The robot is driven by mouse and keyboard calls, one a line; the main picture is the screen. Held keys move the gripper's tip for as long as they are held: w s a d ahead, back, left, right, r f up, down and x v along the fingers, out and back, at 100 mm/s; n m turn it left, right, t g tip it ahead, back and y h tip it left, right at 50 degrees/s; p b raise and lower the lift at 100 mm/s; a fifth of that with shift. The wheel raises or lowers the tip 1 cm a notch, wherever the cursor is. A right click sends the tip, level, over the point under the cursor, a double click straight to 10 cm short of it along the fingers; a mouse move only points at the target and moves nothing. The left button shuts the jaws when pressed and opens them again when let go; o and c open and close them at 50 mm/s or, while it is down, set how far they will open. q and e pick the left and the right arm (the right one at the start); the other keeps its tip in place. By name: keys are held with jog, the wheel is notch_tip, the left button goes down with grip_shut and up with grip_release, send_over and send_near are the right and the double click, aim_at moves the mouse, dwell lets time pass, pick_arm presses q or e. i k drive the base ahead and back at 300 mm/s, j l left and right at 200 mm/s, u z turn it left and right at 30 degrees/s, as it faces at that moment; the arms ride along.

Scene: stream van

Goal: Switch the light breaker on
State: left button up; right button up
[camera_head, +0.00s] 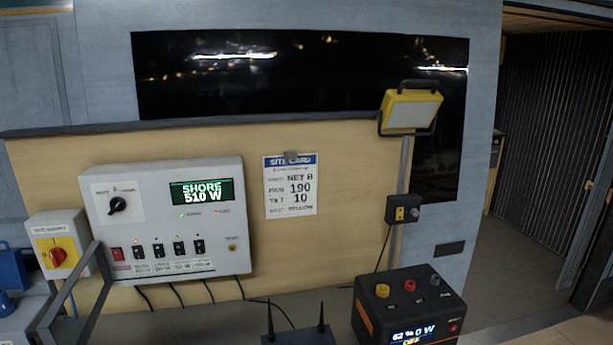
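A grey power panel (215,225) hangs on the tan board in the left half of the head view. Its lower part has a row of black breaker switches, from the leftmost (138,252) to the rightmost (198,246). A red switch (117,254) sits left of them. The labels under the breakers are too small to read, so I cannot tell which is the light breaker or how each is set. A black rotary knob (117,204) is at upper left, and a green display (201,192) reads "SHORE 510 W". Neither gripper is in view.
A red-and-yellow rotary switch (57,254) is left of the panel. A grey bent bar (78,300) stands in front of the panel's lower left. A yellow work lamp (411,110), router (298,338) and black power box (408,308) are to the right. An open doorway is far right.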

aim_at(158, 248)
jog(key=j, duration=1.35)
jog(key=k+j, duration=0.1)
jog(key=j, duration=1.2)
